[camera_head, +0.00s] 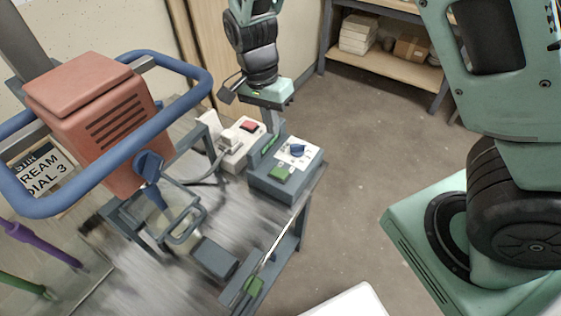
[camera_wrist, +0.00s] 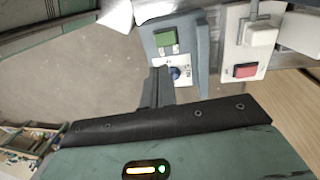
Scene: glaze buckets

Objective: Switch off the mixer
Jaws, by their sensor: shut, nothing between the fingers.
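The mixer (camera_head: 95,120) has a red-brown motor housing with a blue ring handle and stands at the left of the head view. A grey control box (camera_head: 262,184) carries a blue dial (camera_head: 297,150) on a white plate and a green button (camera_head: 281,173). In the wrist view the dial (camera_wrist: 175,72) is partly hidden by my fingers, and the green button (camera_wrist: 166,38) is clear. My gripper (camera_head: 269,130) is shut and empty, over the far side of the box by the dial; contact cannot be told. Its fingers also show in the wrist view (camera_wrist: 158,76).
A white outlet unit (camera_head: 233,150) with a red switch (camera_head: 249,126) and a plugged-in cord stands just left of the control box. A sign (camera_head: 42,172) reads partly "REAM DIAL 3". Shelves (camera_head: 385,65) stand at the back.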

